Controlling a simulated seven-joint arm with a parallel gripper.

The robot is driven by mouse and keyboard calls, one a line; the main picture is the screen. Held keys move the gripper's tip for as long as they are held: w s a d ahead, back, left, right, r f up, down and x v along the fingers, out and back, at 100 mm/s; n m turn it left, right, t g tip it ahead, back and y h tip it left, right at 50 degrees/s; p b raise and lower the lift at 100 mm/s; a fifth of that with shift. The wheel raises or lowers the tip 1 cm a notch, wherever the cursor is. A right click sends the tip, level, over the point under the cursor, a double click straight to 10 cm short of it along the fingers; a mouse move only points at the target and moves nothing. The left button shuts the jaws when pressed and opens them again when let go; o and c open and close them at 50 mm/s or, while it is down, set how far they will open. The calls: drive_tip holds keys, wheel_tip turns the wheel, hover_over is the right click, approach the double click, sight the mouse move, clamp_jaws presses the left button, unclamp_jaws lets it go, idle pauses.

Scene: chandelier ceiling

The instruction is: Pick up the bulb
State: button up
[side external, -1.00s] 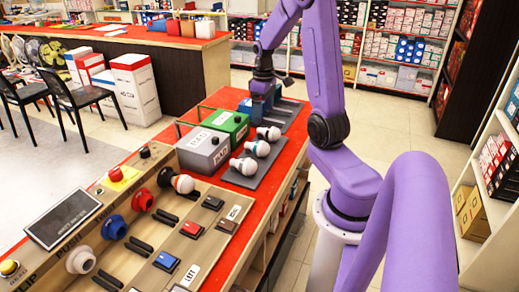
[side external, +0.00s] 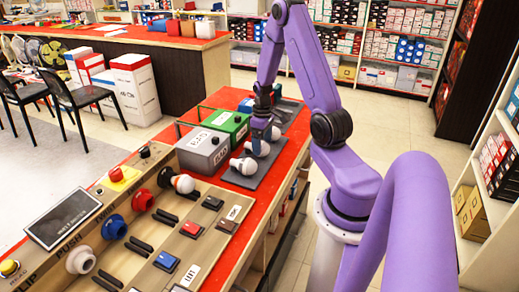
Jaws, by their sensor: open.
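Several white bulbs with dark bases are in view. On a dark grey mat (side external: 262,174), a near bulb (side external: 243,166) and a middle bulb (side external: 257,149) lie on their sides. A far bulb (side external: 275,133) is partly hidden behind my gripper. My gripper (side external: 261,140) points down, low over the middle and far bulbs, and is open. I cannot tell whether its fingers are around a bulb or touch one.
A grey box (side external: 203,150) and a green box (side external: 229,123) with handles stand left of the mat. The panel (side external: 150,215) carries sockets, buttons and switches. The red counter (side external: 258,205) has a drop-off at its right edge. A second dark mat (side external: 290,112) lies at the back.

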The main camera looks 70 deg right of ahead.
drive_tip(key=shift+f, duration=1.1)
drive_tip(key=shift+c, duration=0.3)
drive_tip(key=c, duration=1.1)
drive_tip(key=shift+r, duration=0.1)
